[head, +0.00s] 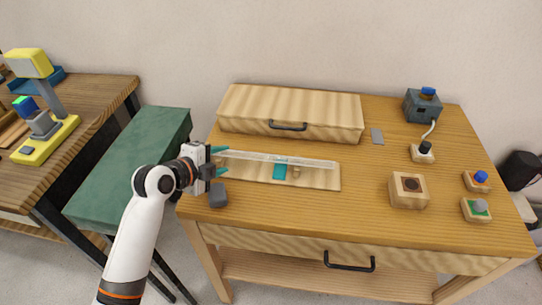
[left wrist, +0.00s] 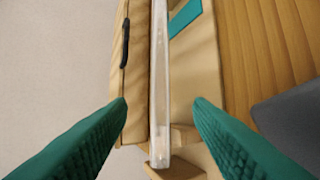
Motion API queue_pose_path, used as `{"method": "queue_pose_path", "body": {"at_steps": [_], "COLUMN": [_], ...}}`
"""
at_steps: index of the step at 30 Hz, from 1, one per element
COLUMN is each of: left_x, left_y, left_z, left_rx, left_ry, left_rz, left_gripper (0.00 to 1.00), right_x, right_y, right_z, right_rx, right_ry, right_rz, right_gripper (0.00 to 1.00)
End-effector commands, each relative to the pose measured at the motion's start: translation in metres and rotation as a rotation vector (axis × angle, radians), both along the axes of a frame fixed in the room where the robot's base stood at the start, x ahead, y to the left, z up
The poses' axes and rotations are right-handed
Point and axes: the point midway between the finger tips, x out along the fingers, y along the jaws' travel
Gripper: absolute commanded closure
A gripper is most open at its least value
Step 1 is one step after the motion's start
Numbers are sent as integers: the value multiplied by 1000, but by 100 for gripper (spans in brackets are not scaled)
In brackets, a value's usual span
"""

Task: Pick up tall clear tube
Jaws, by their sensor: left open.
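The tall clear tube (head: 300,160) lies lengthwise over a pale wooden board (head: 325,180) on the table. In the left wrist view the tube (left wrist: 160,75) runs down the middle, its near end by a small wooden support (left wrist: 185,138). My left gripper (head: 221,161) is at the tube's left end. Its teal fingers (left wrist: 160,110) are open, one on each side of the tube and apart from it. My right gripper is not in view.
A wooden box with a dark handle (head: 290,105) stands just behind the board. A dark grey block (head: 218,195) sits close to my left gripper. A teal piece (head: 280,171) is on the board. A wooden block with a hole (head: 408,191) and buttons stand to the right.

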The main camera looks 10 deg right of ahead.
Motion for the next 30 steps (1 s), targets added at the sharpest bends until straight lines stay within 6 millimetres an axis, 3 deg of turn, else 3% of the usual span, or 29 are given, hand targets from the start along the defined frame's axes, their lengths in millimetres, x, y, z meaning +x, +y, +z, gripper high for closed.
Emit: {"method": "queue_pose_path", "body": {"at_steps": [9,19,27,30], "left_x": [26,30,30,30], "left_y": [-27,-31,-31,-31], "left_z": [-19,-24,-24,-23], "left_rx": [-3,-1,-1,-1], "left_ry": [3,1,2,1], "left_rz": [1,0,1,1], "left_gripper": [53,53,96,100], "right_x": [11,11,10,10], "right_y": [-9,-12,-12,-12], "right_z": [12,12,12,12], "right_rx": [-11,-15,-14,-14], "right_ry": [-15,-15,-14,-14], "right_rz": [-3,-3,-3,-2], "right_gripper": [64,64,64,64]}}
